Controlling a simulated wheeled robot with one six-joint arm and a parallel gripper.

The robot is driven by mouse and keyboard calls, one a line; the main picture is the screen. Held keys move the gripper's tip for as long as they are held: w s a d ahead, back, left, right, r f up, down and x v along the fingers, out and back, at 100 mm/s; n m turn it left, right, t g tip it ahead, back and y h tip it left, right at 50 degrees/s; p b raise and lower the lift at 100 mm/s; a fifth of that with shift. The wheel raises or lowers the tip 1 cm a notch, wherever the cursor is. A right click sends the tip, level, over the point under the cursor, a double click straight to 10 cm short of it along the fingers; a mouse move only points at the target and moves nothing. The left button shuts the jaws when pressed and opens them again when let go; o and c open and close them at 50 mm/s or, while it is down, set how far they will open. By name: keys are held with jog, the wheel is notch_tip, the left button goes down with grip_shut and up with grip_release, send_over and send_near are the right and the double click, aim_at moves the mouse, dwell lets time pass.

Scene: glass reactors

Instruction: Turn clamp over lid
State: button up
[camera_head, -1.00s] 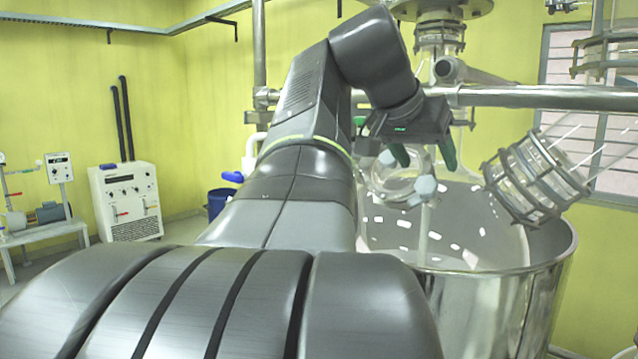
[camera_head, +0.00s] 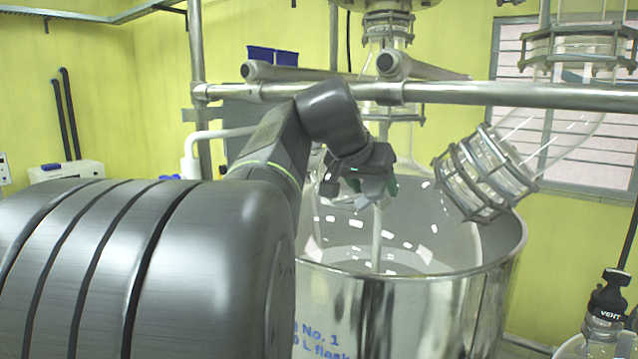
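My gripper (camera_head: 374,184) is over the near left part of the big steel vessel (camera_head: 390,310), at its open top. Its green fingertips are small and partly turned away, so their spacing is unclear. A small glass lid part (camera_head: 345,199) shows just below and behind my gripper. The clamp over the lid is mostly hidden by my gripper, and I cannot tell whether the fingers touch it. My arm covers the left side of the vessel's rim.
A horizontal steel pipe (camera_head: 450,94) runs behind and above my gripper. A tilted clamped glass flange (camera_head: 485,174) hangs over the vessel's right rim. A stirrer rod (camera_head: 376,240) stands in the vessel. A black-capped fitting (camera_head: 607,296) is at the lower right.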

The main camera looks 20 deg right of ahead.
jog(key=c, duration=0.7)
jog(key=shift+c, duration=0.2)
jog(key=shift+f+m+b, duration=0.2)
jog(key=shift+m+b, duration=1.45)
jog(key=shift+m, duration=1.35)
jog(key=shift+s+d+m+t+b, duration=0.1)
jog(key=shift+m+t+b, duration=0.15)
jog(key=shift+m+b, duration=1.05)
jog(key=shift+s+m+t+b, duration=0.1)
jog(key=shift+m+t+b, duration=0.2)
jog(key=shift+m, duration=1.9)
dwell(0.6)
